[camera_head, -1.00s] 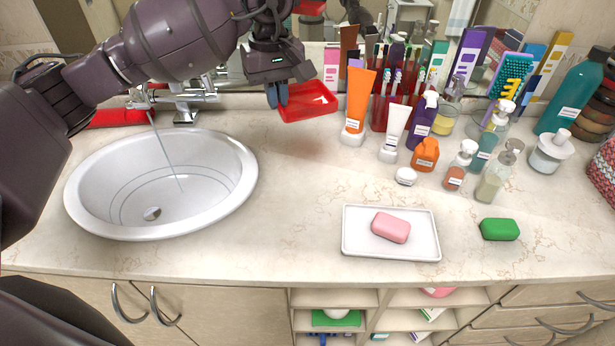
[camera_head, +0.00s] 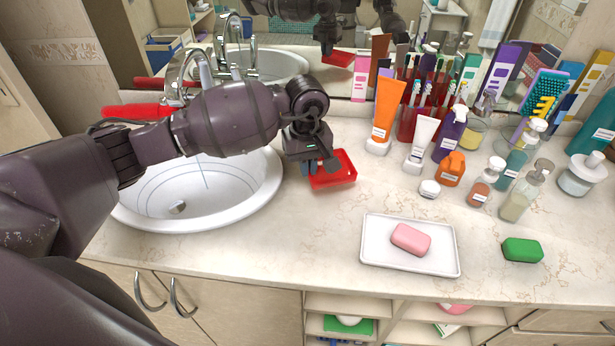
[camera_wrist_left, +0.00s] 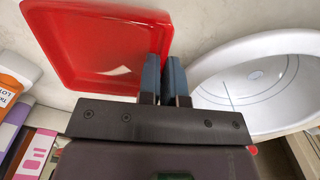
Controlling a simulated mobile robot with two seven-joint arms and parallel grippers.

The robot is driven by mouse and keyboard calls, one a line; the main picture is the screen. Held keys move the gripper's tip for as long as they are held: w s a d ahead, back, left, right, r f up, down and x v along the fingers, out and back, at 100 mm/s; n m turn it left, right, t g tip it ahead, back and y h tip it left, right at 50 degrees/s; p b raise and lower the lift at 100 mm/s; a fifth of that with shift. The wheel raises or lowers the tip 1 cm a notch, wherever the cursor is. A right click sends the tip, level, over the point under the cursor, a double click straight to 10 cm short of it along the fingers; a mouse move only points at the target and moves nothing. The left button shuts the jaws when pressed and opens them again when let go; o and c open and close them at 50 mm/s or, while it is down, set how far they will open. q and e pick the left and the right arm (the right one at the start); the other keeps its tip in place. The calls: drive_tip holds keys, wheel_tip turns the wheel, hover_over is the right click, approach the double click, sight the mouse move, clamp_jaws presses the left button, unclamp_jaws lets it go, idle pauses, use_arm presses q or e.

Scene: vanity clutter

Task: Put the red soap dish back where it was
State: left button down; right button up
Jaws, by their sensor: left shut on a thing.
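The red soap dish (camera_head: 334,170) is a shallow, square-cornered tray just right of the sink in the head view. My left gripper (camera_head: 320,167) is shut on its left edge. In the left wrist view the dish (camera_wrist_left: 95,45) fills the upper left, and the fingers (camera_wrist_left: 162,80) pinch its rim. The dish looks empty. It is low over the counter; I cannot tell whether its underside touches. My right gripper does not show directly.
The white sink (camera_head: 205,195) is left of the dish. A white tray (camera_head: 385,262) with a pink soap (camera_head: 411,239) lies in front, with a green soap (camera_head: 522,249) to its right. Tubes and bottles, including an orange tube (camera_head: 385,112), crowd the right. Counter between dish and tray is clear.

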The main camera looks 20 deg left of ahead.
sight(307, 189)
use_arm(q)
wheel_tip(307, 189, down, 4)
drive_tip(key=shift+r, duration=0.1)
drive_tip(key=c, duration=1.7)
unclamp_jaws()
drive_tip(key=shift+f, duration=0.25)
drive_tip(key=o, duration=0.4)
drive_tip(key=shift+r, duration=0.1)
